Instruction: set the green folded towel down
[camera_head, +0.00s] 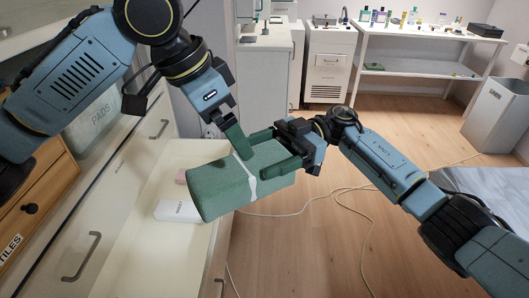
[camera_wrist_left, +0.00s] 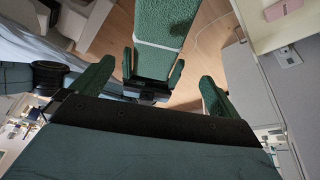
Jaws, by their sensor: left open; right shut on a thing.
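The green folded towel (camera_head: 222,188), with a white band around it, is held tilted in the air above the open drawer's right side. My right gripper (camera_head: 270,153) is shut on its right end, one finger on each side. The towel also shows at the top of the left wrist view (camera_wrist_left: 168,22), with the right gripper (camera_wrist_left: 152,82) at its end. My left gripper (camera_head: 238,143) is close behind the towel in the head view; its two fingers stand wide apart in the left wrist view (camera_wrist_left: 156,88), with nothing between them gripped. Whether it touches the towel is unclear.
The open white drawer (camera_head: 120,270) holds a white box (camera_head: 180,211) and a pink item (camera_head: 181,176). Cables (camera_head: 340,190) lie on the wood floor. A shelf table (camera_head: 415,80) with bottles and a grey bin (camera_head: 495,115) stand behind. A grey padded surface (camera_head: 490,190) is at right.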

